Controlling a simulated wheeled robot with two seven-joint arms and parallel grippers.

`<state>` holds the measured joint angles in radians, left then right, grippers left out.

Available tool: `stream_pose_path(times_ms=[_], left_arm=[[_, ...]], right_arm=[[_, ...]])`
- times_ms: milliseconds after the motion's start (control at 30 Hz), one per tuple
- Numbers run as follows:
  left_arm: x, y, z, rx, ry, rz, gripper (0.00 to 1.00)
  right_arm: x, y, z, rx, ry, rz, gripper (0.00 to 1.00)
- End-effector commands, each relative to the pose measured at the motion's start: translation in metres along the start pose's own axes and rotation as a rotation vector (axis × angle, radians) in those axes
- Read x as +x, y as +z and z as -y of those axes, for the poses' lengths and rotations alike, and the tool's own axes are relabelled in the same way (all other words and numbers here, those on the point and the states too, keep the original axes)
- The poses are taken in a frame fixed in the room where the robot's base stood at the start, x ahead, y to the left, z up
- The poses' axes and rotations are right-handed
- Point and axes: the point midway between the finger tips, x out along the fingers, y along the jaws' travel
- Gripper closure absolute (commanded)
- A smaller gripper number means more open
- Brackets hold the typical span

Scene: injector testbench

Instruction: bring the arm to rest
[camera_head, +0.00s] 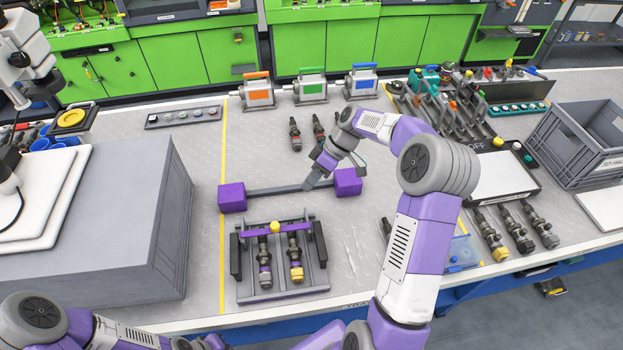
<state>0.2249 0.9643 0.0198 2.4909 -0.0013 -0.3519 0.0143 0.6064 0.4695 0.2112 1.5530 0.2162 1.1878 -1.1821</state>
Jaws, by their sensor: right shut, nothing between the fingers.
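My right arm comes in from the lower right, bends over the bench and reaches left. Its right gripper (310,184) is shut and empty, pointing down at the dark bar (275,190) that runs between two purple blocks (232,197) (348,182). I cannot tell whether the fingertips touch the bar. Parts of my left arm (80,328) show along the bottom edge, but its gripper is out of view.
A large grey block (110,225) stands at the left. Orange, green and blue clamp units (311,84) stand behind. Several injectors lie on the bench. A tool rack (440,105) and grey crate (585,145) are at the right.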

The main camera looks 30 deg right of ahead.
Motion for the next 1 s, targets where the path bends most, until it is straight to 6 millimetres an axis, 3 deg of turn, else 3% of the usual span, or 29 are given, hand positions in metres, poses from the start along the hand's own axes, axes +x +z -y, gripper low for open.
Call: stream_pose_path(times_ms=[667,767,1000], left_arm=[[-0.001,0.000,-0.001,0.000,0.000,0.000,1.00],[-0.009,0.000,-0.004,0.000,0.000,0.000,1.00],[-0.051,0.002,-0.019,0.000,0.000,-0.001,1.00]], right_arm=[[-0.007,-0.001,0.001,0.000,0.000,0.000,1.00],[-0.014,-0.004,0.004,0.000,0.001,0.000,1.00],[-0.049,-0.023,0.023,0.000,0.001,0.000,1.00]])
